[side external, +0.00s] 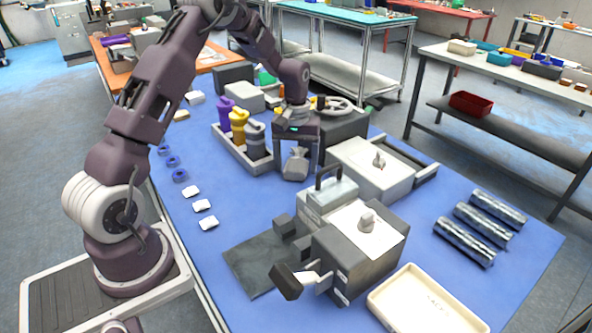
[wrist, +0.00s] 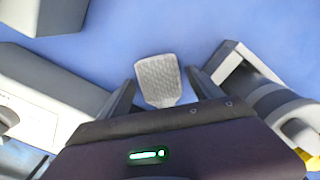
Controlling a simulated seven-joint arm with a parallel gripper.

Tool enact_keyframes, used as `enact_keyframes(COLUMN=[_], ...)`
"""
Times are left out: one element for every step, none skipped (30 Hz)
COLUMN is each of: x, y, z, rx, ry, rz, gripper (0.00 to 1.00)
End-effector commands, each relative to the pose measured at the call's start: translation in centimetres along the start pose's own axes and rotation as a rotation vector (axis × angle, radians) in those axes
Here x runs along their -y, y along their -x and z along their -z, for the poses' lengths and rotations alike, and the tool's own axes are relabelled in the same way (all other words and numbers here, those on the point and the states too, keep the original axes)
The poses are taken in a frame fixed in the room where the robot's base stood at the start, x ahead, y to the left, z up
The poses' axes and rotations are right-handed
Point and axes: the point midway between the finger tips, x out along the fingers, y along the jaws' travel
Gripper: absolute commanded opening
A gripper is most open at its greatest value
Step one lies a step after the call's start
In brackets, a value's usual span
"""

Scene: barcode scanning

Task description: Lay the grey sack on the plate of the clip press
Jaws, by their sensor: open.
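A small grey sack (side external: 295,164) with a narrowed neck is on the blue table, right of a grey tray. In the wrist view the sack (wrist: 157,79) shows a textured light grey face. My gripper (side external: 299,158) is above it, pointing down. Its fingers are open, one on each side of the sack, and a gap shows beside it in the wrist view (wrist: 163,84). A grey machine with a black lever and a pale top plate (side external: 345,232) stands at the front; a second pale-topped machine (side external: 370,175) is behind it. I cannot tell which is the clip press.
The tray (side external: 229,148) holds purple, yellow and blue-grey bottle-like items close to my gripper. A dark mat (side external: 250,268) lies left of the front machine. Silver rolls (side external: 464,243) and a cream tray (side external: 410,305) are at the right and front.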

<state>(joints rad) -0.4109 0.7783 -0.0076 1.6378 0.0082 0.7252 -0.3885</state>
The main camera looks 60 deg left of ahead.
Motion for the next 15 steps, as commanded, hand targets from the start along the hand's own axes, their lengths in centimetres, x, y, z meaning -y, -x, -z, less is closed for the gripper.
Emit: enact_keyframes(x=[-0.01,-0.01,-0.01,-0.01,-0.01,-0.01,-0.01,-0.01,-0.01,-0.01,-0.01,-0.01,-0.01,-0.02,-0.03], y=[0.02,0.03,0.04,0.04,0.05,0.05,0.06,0.06,0.06,0.06,0.07,0.07,0.07,0.09,0.10], z=[0.00,-0.01,-0.01,-0.01,-0.01,-0.02,-0.02,-0.02,-0.02,-0.02,-0.02,-0.02,-0.02,0.00,-0.01], rx=[0.000,0.000,0.000,0.000,0.000,0.000,0.000,0.000,0.000,0.000,0.000,0.000,0.000,0.000,0.000], ry=[0.000,0.000,0.000,-0.001,-0.001,-0.001,-0.001,-0.001,-0.001,-0.001,-0.001,-0.001,-0.001,-0.001,-0.001], rz=[0.000,0.000,0.000,0.000,0.000,0.000,0.000,0.000,0.000,0.000,0.000,0.000,0.000,0.000,0.000], gripper=[0.75,0.75,0.67,0.61,0.55,0.47,0.41,0.35,0.27,0.22,0.16,0.08,0.02,0.00,0.00])
